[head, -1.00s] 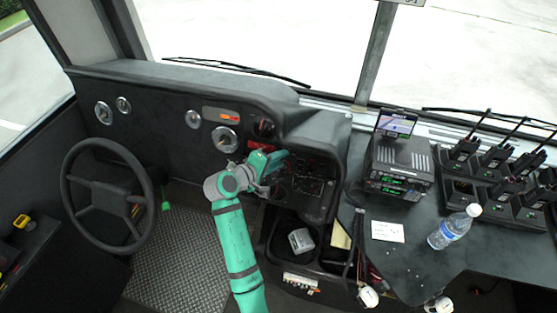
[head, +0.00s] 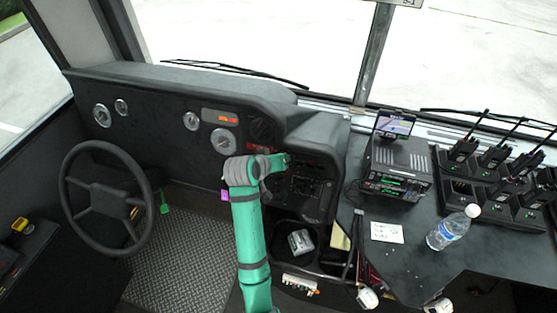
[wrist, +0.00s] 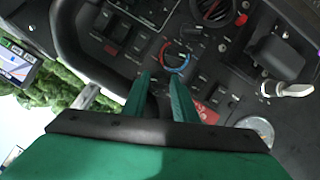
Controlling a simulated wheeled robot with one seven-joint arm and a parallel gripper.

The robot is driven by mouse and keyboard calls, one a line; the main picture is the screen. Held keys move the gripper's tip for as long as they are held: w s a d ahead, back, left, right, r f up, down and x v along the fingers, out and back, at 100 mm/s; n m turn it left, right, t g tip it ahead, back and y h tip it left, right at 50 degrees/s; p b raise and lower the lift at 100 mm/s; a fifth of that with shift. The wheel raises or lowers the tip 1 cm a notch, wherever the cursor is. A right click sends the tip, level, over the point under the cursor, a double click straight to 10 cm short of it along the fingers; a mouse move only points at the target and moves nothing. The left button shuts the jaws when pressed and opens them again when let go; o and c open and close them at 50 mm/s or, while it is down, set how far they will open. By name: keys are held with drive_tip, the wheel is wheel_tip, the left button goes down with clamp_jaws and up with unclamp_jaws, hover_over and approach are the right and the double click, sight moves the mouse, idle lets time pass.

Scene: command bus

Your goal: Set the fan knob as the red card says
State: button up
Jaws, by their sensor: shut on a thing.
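My gripper (wrist: 161,78) shows in the wrist view as two green fingers with a narrow space between them. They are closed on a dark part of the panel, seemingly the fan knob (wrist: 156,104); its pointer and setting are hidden. A red card (wrist: 205,112) lies against the panel just right of the fingers, its print too small to read. A dial with a red and blue ring (wrist: 175,57) shows just past the fingertips. In the head view my gripper (head: 284,160) is at the dashboard's right part, its fingers mostly hidden by my arm.
A round vent (wrist: 211,9) and a silver key-like lever (wrist: 294,90) are near in the wrist view. The steering wheel (head: 106,149) stands left. A radio (head: 395,184), a water bottle (head: 452,228) and a white card (head: 387,232) are on the right counter.

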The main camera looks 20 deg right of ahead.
drive_tip(key=shift+m+y, duration=0.4)
drive_tip(key=shift+m, duration=0.2)
drive_tip(key=o, duration=1.1)
drive_tip(key=v, duration=1)
drive_tip(key=shift+s+a+r, duration=0.1)
drive_tip(key=shift+s+r, duration=0.15)
drive_tip(key=shift+s, duration=0.1)
